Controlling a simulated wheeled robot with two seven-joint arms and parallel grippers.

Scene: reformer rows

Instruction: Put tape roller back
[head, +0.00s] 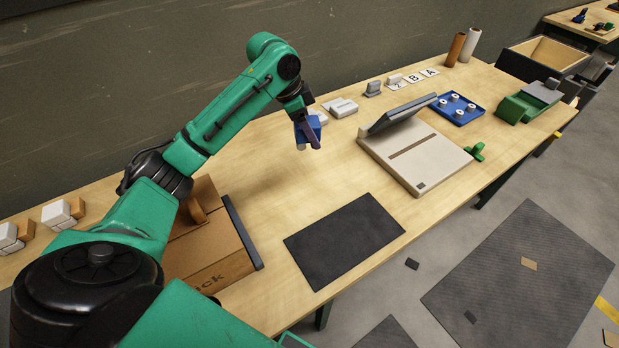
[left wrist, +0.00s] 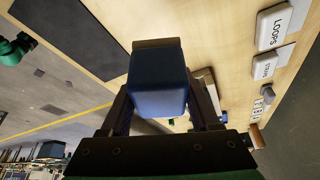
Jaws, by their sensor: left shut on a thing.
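My left gripper (head: 312,122) is shut on a blue block-like thing, which I take to be the tape roller (head: 303,134). It is held above the back part of the workbench, just in front of the white labelled blocks. In the left wrist view the tape roller (left wrist: 158,84) sits between the two dark fingers of my left gripper (left wrist: 160,108), with a tan strip along its far edge. The fingers hide parts of its sides. My right gripper is not in view.
White labelled blocks (head: 341,107) stand along the back, one reading LOOPS (left wrist: 272,25). A beige press with a raised dark lid (head: 424,160) and a blue tray (head: 475,109) stand to the right. A cardboard box (head: 222,262) is at left. The dark mat (head: 344,240) is bare.

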